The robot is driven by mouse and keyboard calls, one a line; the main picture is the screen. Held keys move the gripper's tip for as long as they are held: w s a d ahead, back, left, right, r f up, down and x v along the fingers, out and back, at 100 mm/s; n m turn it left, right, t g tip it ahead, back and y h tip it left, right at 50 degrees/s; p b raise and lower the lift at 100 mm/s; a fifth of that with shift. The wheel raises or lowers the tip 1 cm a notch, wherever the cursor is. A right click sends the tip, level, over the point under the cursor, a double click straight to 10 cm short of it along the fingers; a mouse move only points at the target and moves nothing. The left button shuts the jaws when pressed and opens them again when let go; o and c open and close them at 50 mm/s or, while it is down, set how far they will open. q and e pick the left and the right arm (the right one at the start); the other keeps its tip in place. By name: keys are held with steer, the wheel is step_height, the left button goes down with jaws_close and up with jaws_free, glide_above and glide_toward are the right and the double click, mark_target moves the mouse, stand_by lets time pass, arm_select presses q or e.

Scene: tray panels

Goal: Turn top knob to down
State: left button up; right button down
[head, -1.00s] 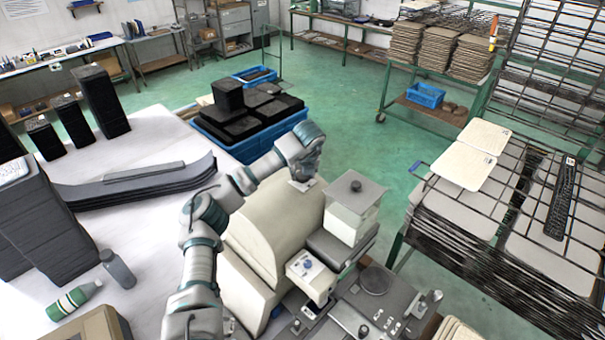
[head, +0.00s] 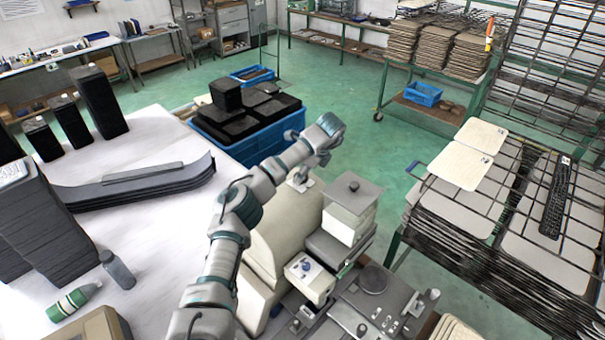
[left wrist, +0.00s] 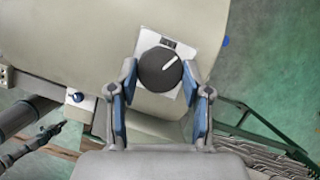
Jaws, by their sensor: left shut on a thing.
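The top knob (left wrist: 160,69) is round and dark with a white pointer line aimed to the upper right in the left wrist view. It sits on a small white plate (left wrist: 178,46) on the cream machine. My left gripper (left wrist: 160,74) is shut on this knob, with a blue-padded finger at either side. In the head view, my left arm reaches over the machine to the white plate (head: 308,184); the knob itself is hard to make out there. My right gripper is not in view.
A lower white box with a blue knob (head: 305,265) is on the machine's front, near a grey worktop with levers (head: 375,310). A tray rack (head: 500,220) is farther right.

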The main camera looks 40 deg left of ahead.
arm_select(q)
steer(key=n, duration=0.2)
steer(key=n+g, duration=0.1)
steer(key=n, duration=0.2)
steer(key=shift+w+f+g+h, duration=0.1)
steer(key=shift+w+g+h, duration=0.1)
steer(key=shift+g+h, duration=0.15)
stand_by(0.4)
steer(key=o, duration=0.9)
steer(key=shift+o, duration=1.3)
steer(key=shift+w+a, duration=0.15)
steer(key=shift+w, duration=0.05)
steer(key=shift+s, duration=0.1)
